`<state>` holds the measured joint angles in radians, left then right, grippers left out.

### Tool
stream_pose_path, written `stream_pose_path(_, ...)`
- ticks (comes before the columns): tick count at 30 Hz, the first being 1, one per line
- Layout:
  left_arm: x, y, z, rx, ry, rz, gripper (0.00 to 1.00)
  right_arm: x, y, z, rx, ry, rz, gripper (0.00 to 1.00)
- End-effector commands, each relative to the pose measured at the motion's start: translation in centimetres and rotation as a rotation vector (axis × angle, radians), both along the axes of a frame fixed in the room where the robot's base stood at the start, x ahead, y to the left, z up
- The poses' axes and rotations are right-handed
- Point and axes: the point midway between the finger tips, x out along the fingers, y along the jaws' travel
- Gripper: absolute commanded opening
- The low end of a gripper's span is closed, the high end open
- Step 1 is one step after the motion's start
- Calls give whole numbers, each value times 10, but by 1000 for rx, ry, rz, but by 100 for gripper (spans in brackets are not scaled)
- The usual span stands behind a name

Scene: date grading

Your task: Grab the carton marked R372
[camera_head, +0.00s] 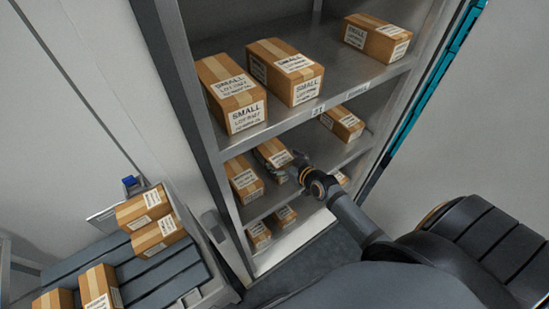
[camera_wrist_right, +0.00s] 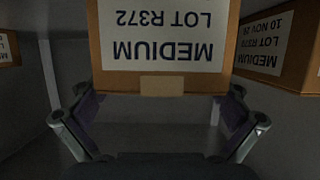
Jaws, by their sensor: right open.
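The carton marked R372 (camera_wrist_right: 160,45) fills the upper middle of the right wrist view. It is brown, with a white label reading MEDIUM, LOT R372, upside down in that view. In the head view a carton (camera_head: 271,152) on the middle shelf stands right at my right gripper (camera_head: 298,166); its label is too small to read there. My right gripper is open, with its fingers (camera_wrist_right: 160,108) at either side of the R372 carton's near end. I cannot tell whether they touch it. My left gripper is not in view.
A neighbouring carton (camera_wrist_right: 270,45) stands close on the right in the wrist view, another (camera_wrist_right: 8,48) farther left. The upper shelf (camera_head: 330,75) above my gripper holds SMALL cartons (camera_head: 285,70). A slatted bench (camera_head: 165,280) with several cartons stands lower left.

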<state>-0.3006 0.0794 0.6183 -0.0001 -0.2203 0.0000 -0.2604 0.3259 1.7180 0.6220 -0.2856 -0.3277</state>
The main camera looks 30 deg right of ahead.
Motion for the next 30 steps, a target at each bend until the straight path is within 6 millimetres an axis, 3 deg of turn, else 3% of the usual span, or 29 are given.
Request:
stream_pose_path(5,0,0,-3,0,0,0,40,24,4,-9,1,-1,0,100)
stream_pose_path(13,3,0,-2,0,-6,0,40,26,4,-10,-1,1,0,99)
stream_pose_path(27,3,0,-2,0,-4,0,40,26,4,-11,-1,1,0,35)
stream_pose_path(30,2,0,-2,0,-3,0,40,27,4,-8,0,-4,0,26)
